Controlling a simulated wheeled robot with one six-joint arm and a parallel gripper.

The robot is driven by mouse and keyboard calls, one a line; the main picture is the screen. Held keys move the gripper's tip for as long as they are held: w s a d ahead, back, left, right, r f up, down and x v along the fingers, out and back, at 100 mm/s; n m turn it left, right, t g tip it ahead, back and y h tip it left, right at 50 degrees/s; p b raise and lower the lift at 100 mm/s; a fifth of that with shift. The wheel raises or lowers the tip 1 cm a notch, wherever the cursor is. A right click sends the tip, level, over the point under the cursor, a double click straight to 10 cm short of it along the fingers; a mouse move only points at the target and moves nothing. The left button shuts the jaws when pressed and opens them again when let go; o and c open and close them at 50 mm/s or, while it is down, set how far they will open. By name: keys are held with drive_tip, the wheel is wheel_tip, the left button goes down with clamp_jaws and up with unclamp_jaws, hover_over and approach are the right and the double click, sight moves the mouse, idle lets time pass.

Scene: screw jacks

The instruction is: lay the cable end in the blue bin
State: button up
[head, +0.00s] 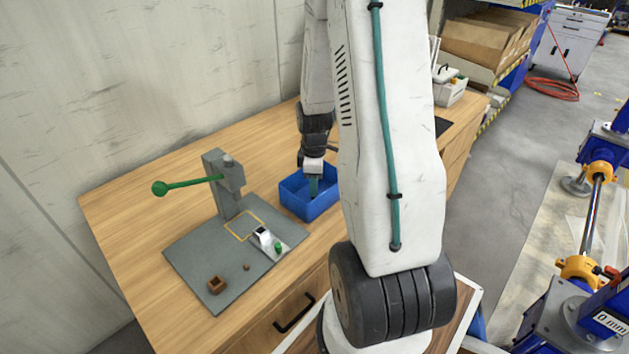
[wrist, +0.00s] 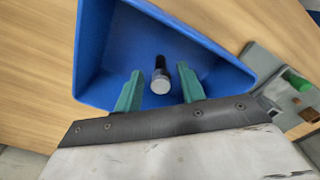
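The blue bin (head: 300,203) stands on the wooden bench, and its inside fills much of the wrist view (wrist: 105,50). My gripper (head: 313,186) points down into the bin. Its two green fingers stand apart in the wrist view (wrist: 160,72). A short cable end (wrist: 160,80), black with a silver tip, shows between the fingers, with a gap on each side. It appears to be inside the bin; whether it rests on the floor is hard to tell. In the head view the bin wall and my gripper hide it.
Left of the bin, a grey plate (head: 190,262) carries a press with a green lever (head: 190,184), a small clamp with a green knob (head: 277,247) and a brown block (head: 216,284). Bare bench top lies left of and behind the plate. A wall runs behind.

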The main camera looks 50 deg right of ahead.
wheel_tip(320, 180, up, 12)
drive_tip(key=a+r+m, duration=0.2)
drive_tip(key=a+r, duration=0.5)
drive_tip(key=a, duration=0.2)
drive_tip(key=s+a+r+m, duration=0.2)
drive_tip(key=s+a+r, duration=0.2)
drive_tip(key=s+a, duration=0.4)
drive_tip(key=s+a+r+m+t, duration=0.1)
drive_tip(key=s+a+r+m, duration=0.2)
drive_tip(key=s+a, duration=0.5)
drive_tip(key=shift+s+a+r, duration=0.2)
drive_tip(key=shift+a+r, duration=0.35)
drive_tip(key=shift+r, duration=0.35)
